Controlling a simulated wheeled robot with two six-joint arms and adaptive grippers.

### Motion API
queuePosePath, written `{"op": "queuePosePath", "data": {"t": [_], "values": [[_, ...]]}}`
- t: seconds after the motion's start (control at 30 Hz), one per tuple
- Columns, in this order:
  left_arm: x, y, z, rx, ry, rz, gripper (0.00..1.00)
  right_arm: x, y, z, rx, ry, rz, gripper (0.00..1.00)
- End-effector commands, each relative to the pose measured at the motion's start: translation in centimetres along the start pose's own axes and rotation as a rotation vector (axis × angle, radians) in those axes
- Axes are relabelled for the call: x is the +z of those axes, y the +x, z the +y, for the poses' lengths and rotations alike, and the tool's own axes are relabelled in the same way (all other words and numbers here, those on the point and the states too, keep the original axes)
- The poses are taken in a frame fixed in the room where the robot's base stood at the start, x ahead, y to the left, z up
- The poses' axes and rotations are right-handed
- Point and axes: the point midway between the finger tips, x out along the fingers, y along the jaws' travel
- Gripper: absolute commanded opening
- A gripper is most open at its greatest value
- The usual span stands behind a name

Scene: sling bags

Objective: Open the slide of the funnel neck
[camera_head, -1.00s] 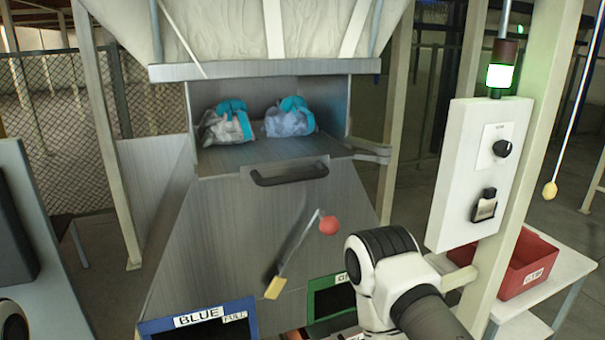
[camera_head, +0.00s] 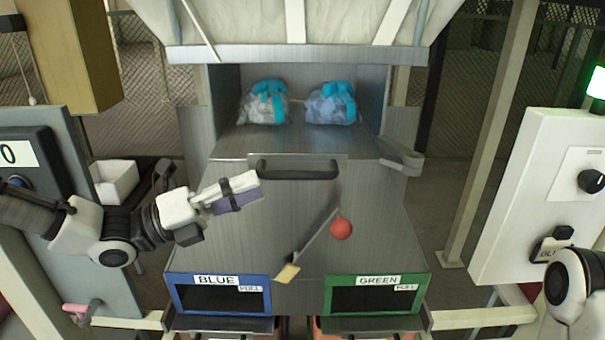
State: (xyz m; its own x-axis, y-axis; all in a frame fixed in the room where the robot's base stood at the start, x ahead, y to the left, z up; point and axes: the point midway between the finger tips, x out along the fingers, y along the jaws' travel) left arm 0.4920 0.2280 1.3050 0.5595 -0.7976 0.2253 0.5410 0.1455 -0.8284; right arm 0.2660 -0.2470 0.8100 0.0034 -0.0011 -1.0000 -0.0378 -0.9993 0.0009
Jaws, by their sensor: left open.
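The metal slide plate (camera_head: 300,140) lies flat across the funnel neck, with a black bar handle (camera_head: 294,168) at its front edge. Two grey bags with turquoise tops, a left one (camera_head: 264,105) and a right one (camera_head: 331,106), rest in the neck opening behind the handle. My left gripper (camera_head: 240,192) is open and empty. It is left of and a little below the handle in the picture, apart from it. My right arm shows only in part at the right edge; its gripper is out of view.
Below the handle, a sloped metal chute carries a lever with a red ball (camera_head: 341,229) and a yellow end (camera_head: 286,273). A blue-framed bin opening (camera_head: 218,280) and a green-framed one (camera_head: 376,281) are beneath. A control box (camera_head: 545,190) stands right.

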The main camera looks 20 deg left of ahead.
Motion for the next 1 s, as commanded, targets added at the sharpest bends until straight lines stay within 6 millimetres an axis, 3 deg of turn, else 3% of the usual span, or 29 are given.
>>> {"op": "queuePosePath", "data": {"t": [0.5, 0.83, 0.87, 0.97, 1.0], "values": [[-0.1, 6.9, 0.0, 0.006, -0.002, 0.004, 0.41, 0.0, -2.8, 0.0, 0.000, 0.001, 0.000, 0.67], [-0.1, 7.4, 0.2, 0.004, -0.003, 0.001, 0.41, 0.0, -2.8, 0.0, 0.000, 0.002, 0.000, 0.67], [-0.1, 7.4, 0.2, 0.004, -0.003, 0.001, 0.34, 0.0, -2.8, 0.0, 0.000, 0.002, 0.000, 0.67], [-0.1, 7.4, 0.2, 0.004, -0.003, 0.001, 0.00, 0.0, -2.8, 0.0, 0.000, 0.002, 0.000, 0.67], [-0.1, 7.4, 0.2, 0.004, -0.003, 0.001, 0.00, 0.0, -2.8, 0.0, 0.000, 0.002, 0.000, 0.67]]}}
